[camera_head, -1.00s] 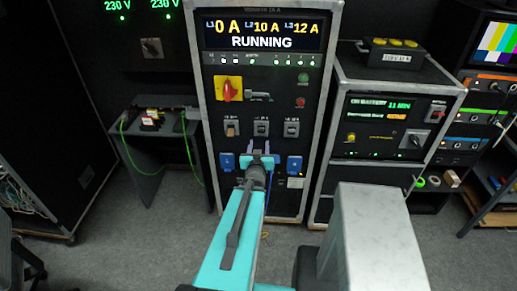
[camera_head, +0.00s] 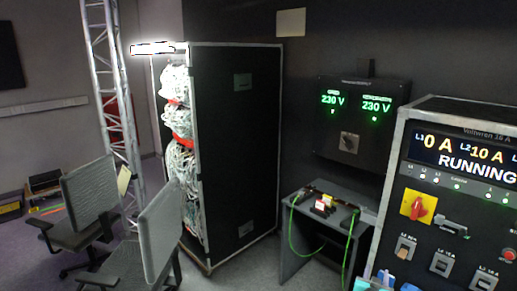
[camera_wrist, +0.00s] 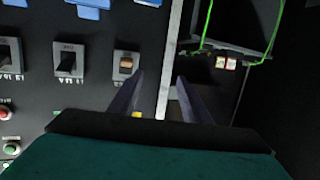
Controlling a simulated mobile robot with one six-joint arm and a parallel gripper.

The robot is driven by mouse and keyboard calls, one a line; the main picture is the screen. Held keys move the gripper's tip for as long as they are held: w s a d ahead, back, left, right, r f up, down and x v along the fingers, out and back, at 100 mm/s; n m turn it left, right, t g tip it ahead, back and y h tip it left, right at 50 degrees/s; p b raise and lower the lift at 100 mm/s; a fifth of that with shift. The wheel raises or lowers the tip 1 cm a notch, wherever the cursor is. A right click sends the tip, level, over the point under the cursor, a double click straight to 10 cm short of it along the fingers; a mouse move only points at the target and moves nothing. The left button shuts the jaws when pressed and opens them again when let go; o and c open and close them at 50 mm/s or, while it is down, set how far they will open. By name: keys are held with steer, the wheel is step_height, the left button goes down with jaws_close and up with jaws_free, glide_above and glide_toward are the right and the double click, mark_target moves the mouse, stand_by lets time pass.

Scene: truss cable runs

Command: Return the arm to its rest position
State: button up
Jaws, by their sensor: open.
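My gripper (camera_wrist: 157,84) is open and empty in the wrist view, its two dark fingers apart with nothing between them. It points at the front of the distribution rack (camera_wrist: 90,22), whose switches and blue sockets appear upside down. The fingertips overlap the rack's right edge in that picture; I cannot tell how far off the rack is. In the head view the same rack (camera_head: 461,212) stands at the right, reading RUNNING. Small blue and teal patches show at the bottom edge there, but my arm is not clearly visible.
A small grey table (camera_head: 296,222) with green cables stands left of the rack, under a 230 V wall panel (camera_head: 352,125). A tall black cabinet (camera_head: 237,140) full of cables, a truss tower (camera_head: 112,90) and two office chairs (camera_head: 160,235) stand further left. Some floor is open before the table.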

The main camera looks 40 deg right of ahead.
steer(key=w+a+f+n+t+y+b, duration=0.2)
steer(key=w+a+f, duration=0.5)
steer(key=w, duration=0.4)
steer(key=w+a+f+n+t+y+b, duration=0.15)
steer(key=w+a+f, duration=0.35)
steer(key=w+a, duration=0.6)
steer(key=w+a+f+n+y+b, duration=0.1)
steer(key=w+a+f+n+y, duration=0.15)
steer(key=a+f, duration=0.4)
steer(key=w+a+f+n+y+b, duration=0.1)
steer(key=w+a+f+y, duration=0.2)
steer(key=a, duration=0.6)
steer(key=w+a+f+n+y+b, duration=0.1)
steer(key=w+a+f, duration=0.4)
steer(key=a, duration=0.2)
steer(key=s+a+f+n+g+y+b, duration=0.25)
steer(key=s+a+f, duration=0.25)
steer(key=a+f, duration=0.5)
steer(key=s+a+f+n+g+y+b, duration=0.1)
steer(key=s+a+f+n+g, duration=0.3)
steer(key=a, duration=1)
steer(key=s+a+g, duration=0.2)
steer(key=s+g, duration=0.2)
steer(key=s, duration=0.6)
steer(key=s+a+f+g+y, duration=0.1)
steer(key=s+g, duration=0.3)
steer(key=s, duration=0.6)
steer(key=shift+s+a+b, duration=0.4)
steer(key=shift+a, duration=0.2)
steer(key=shift+f, duration=0.1)
